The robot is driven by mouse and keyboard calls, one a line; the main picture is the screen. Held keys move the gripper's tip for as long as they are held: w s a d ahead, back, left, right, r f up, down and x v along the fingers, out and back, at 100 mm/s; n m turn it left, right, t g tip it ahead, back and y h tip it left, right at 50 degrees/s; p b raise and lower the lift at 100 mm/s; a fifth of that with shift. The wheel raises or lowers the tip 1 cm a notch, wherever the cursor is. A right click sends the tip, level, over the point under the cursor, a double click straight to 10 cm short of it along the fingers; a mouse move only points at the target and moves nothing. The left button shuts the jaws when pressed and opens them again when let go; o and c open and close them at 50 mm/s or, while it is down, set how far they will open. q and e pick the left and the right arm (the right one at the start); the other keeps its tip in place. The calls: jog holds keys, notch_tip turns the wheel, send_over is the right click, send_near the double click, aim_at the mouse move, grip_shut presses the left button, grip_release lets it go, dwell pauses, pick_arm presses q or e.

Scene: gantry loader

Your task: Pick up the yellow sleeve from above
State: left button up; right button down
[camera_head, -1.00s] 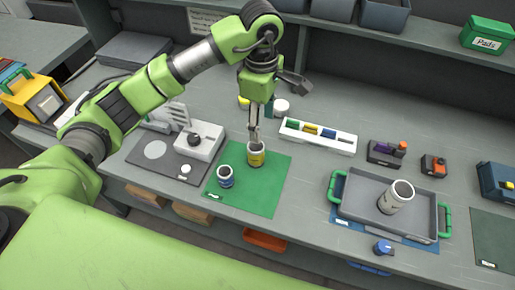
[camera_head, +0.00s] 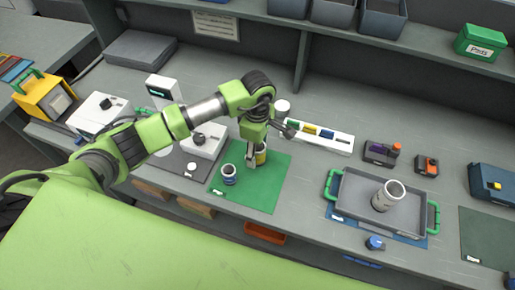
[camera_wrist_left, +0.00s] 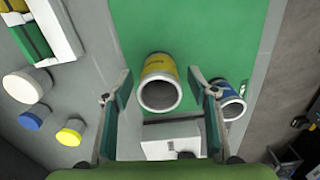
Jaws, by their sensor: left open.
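The yellow sleeve (camera_head: 261,157) stands upright on the green mat (camera_head: 262,187), partly hidden behind my left gripper (camera_head: 255,162) in the head view. In the left wrist view the sleeve (camera_wrist_left: 161,67) shows its open grey-white rim between the two fingers of my left gripper (camera_wrist_left: 166,80). The fingers are apart, with a gap to the sleeve on each side. The gripper is open and empty, pointing down at the sleeve. My right gripper is not in view.
A blue sleeve (camera_head: 229,175) stands on the mat close to the left; it also shows beside the right finger in the wrist view (camera_wrist_left: 228,98). A white rack (camera_head: 317,136) lies behind to the right. A grey tray (camera_head: 352,188) with a pale sleeve (camera_head: 388,195) stands at right.

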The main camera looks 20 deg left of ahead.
pick_arm(q)
jog(key=shift+f, duration=0.5)
jog(key=shift+c, duration=0.3)
jog(key=shift+r, duration=0.1)
jog(key=c, duration=1.4)
jog(key=shift+c, duration=0.2)
jog(key=shift+w, duration=0.1)
